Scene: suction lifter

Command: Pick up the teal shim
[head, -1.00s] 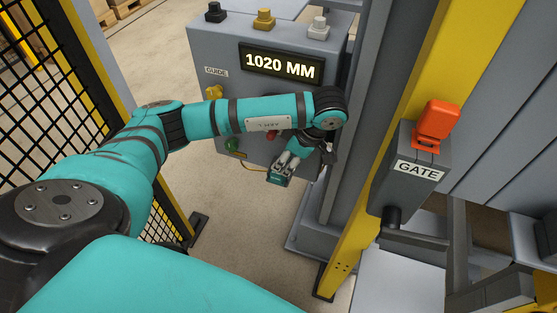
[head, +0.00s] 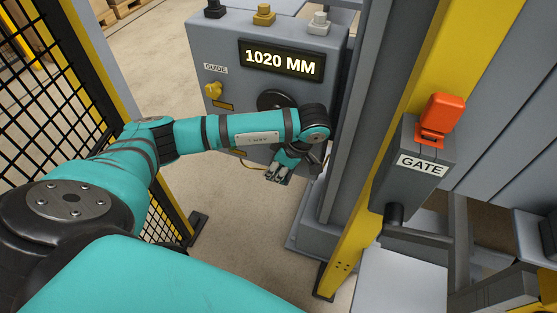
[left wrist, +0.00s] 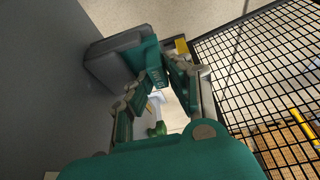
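My left gripper (head: 279,173) is low in front of the grey control panel, pointing down. In the left wrist view its two teal-padded fingers (left wrist: 156,82) stand apart, with a gap between them. A small teal piece with faint marks, which looks like the teal shim (left wrist: 153,72), sits at the fingertips beside a dark grey block (left wrist: 113,58). I cannot tell whether the fingers press on it. In the head view the shim is too small and covered to make out. My right gripper is in neither view.
The control panel (head: 228,50) has a lit display reading 1020 MM (head: 282,62), a black knob (head: 278,99) and a yellow GUIDE knob (head: 213,90). A black mesh fence (head: 60,80) stands left. A grey GATE box (head: 412,165) with an orange switch (head: 440,118) stands right.

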